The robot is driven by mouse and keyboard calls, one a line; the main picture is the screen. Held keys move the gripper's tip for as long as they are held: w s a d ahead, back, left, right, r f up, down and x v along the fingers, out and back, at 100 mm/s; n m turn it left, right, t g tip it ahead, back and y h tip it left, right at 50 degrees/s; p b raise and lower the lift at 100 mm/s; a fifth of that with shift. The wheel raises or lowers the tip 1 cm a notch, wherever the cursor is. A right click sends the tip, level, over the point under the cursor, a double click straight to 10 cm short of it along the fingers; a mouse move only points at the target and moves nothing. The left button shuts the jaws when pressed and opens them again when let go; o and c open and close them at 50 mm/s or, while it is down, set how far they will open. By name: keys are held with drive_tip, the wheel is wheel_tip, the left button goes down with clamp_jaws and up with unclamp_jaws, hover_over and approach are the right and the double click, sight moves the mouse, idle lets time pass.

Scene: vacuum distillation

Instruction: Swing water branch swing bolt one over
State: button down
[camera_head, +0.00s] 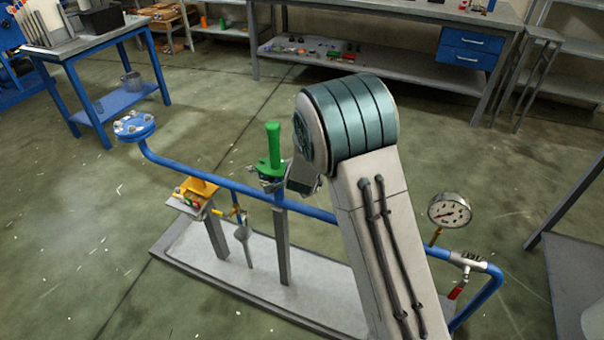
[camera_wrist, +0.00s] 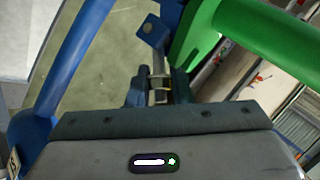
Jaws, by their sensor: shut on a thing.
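A thin metal swing bolt (camera_wrist: 158,65) stands in the middle of the wrist view, with a blue square lug (camera_wrist: 152,30) beyond it. My gripper (camera_wrist: 160,92) is shut on the bolt, with dark fingertips on both sides of it. The blue water branch pipe (camera_head: 235,186) runs across the head view and also shows at the left of the wrist view (camera_wrist: 75,55). A green upright part (camera_head: 273,146) stands on the pipe beside my wrist; it fills the upper right of the wrist view (camera_wrist: 265,38). My arm hides much of this joint in the head view.
A yellow bracket (camera_head: 200,187) sits left of the joint. A pressure gauge (camera_head: 449,211) and a red-handled valve (camera_head: 457,290) are at the right. The pipe's left end carries a blue flange (camera_head: 134,126). A blue table (camera_head: 105,90) stands back left; the floor between is clear.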

drive_tip(key=shift+r, duration=0.1)
drive_tip(key=c, duration=1.5)
unclamp_jaws()
drive_tip(key=shift+c, duration=0.2)
drive_tip(key=p+v, duration=0.2)
drive_tip(key=v, duration=1.1)
drive_tip(key=shift+s+r+p, duration=0.2)
drive_tip(key=shift+s+p, duration=0.1)
drive_tip(key=shift+p, duration=0.05)
